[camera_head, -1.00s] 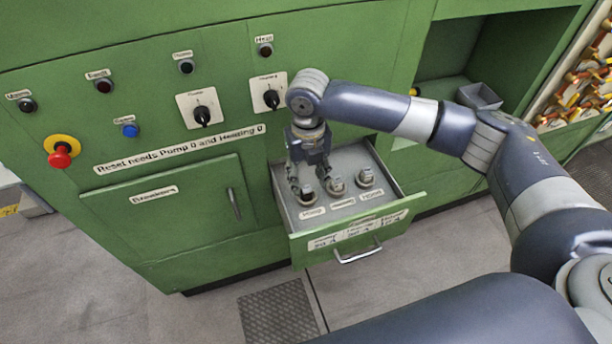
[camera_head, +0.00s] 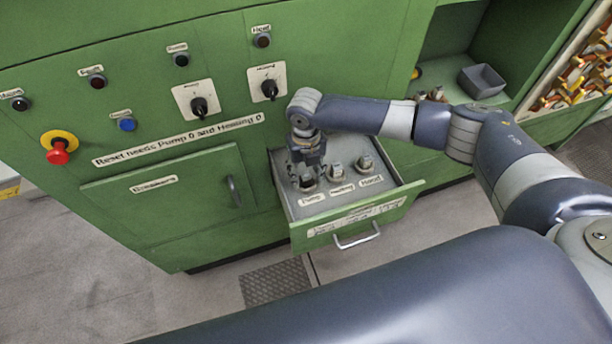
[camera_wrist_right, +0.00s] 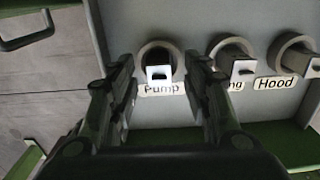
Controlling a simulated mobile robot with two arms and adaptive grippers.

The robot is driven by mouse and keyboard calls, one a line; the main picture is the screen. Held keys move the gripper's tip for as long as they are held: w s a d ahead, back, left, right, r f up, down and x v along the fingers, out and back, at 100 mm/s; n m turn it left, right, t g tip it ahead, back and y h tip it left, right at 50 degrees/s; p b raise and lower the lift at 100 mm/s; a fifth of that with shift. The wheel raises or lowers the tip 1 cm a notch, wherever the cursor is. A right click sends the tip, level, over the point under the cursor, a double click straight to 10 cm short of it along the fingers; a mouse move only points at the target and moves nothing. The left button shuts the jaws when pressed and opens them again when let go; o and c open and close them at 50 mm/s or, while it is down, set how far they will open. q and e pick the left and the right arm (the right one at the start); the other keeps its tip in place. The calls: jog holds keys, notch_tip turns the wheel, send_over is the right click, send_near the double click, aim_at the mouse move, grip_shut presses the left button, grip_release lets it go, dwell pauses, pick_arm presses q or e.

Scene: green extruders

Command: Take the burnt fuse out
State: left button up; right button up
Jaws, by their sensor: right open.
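The open drawer (camera_head: 388,206) in the green cabinet holds three fuse holders in a row, labelled Pump, one partly hidden, and Hood. The Pump fuse (camera_head: 307,182) is at the left; in the wrist view it (camera_wrist_right: 158,62) shows a dark body and a pale tab. The middle fuse (camera_head: 335,170) and the Hood fuse (camera_head: 365,162) stand to its right; both also show in the wrist view. My right gripper (camera_head: 306,176) points down over the Pump fuse. In the wrist view its open fingers (camera_wrist_right: 160,85) stand either side of that fuse, apart from it. My left gripper is not in view.
The drawer handle (camera_head: 357,238) faces the front. Two rotary switches (camera_head: 199,106), a red emergency button (camera_head: 58,150) and a blue button (camera_head: 127,124) are on the panel. A grey bin (camera_head: 482,80) stands in the recess at the right, with small fuse-like parts (camera_head: 437,94) beside it.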

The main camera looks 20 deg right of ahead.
jog(key=shift+f, duration=0.8)
jog(key=shift+c, duration=0.8)
grip_shut()
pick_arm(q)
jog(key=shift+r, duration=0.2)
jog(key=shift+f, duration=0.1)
pick_arm(e)
jog(key=shift+r, duration=0.15)
